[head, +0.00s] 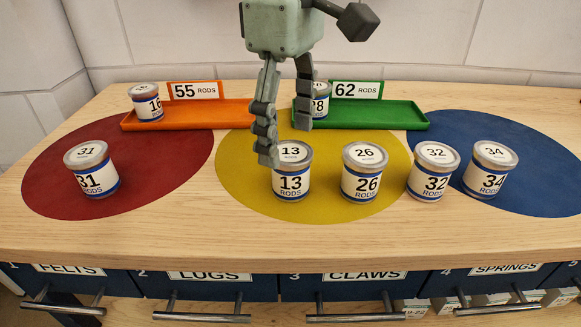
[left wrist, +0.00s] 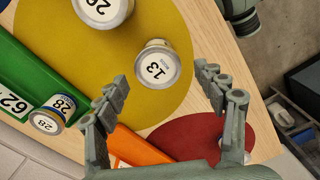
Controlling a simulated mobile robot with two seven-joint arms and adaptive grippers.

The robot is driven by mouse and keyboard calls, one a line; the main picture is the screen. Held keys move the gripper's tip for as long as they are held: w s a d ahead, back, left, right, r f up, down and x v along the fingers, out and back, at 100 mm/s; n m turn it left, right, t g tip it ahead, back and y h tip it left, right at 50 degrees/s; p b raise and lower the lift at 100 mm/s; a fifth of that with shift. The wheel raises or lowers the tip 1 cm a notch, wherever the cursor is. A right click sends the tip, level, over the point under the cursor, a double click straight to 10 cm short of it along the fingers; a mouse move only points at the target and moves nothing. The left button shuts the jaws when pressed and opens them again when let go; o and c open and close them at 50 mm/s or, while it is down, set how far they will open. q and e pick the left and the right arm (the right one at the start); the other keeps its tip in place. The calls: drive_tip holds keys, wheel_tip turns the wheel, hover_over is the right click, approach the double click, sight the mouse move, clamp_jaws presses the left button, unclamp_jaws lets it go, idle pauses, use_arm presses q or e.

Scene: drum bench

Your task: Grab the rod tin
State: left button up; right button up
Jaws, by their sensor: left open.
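Several white rod tins with grey lids and blue bands stand on the bench. Tin 13 (head: 291,184) stands on the yellow disc, beside tin 26 (head: 362,186). Tin 31 (head: 92,182) is on the red disc. Tin 32 (head: 432,184) is by the blue disc's left edge; tin 34 (head: 486,182) is on the blue disc. My left gripper (head: 286,141) is open, fingers pointing down above and behind tin 13. One finger overlaps tin 13's lid edge; contact is unclear. In the left wrist view, tin 13 (left wrist: 157,68) appears between the open fingertips (left wrist: 160,76). My right gripper is out of view.
Tin 16 (head: 148,113) stands on the orange tray (head: 205,118), marked 55. Tin 28 (head: 320,108), partly hidden by a finger, stands on the green tray (head: 385,116), marked 62. Drawers with handles (head: 201,317) line the bench front. Bare wood lies in front of the tins.

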sight(289, 151)
use_arm(q)
wheel_tip(289, 151, down, 4)
drive_tip(key=shift+w+r, duration=0.1)
drive_tip(key=shift+r, duration=0.05)
drive_tip(key=shift+f, duration=0.25)
drive_tip(key=shift+d, duration=0.1)
drive_tip(key=shift+c, duration=0.6)
drive_tip(key=c, duration=0.9)
drive_tip(key=shift+c, duration=1.1)
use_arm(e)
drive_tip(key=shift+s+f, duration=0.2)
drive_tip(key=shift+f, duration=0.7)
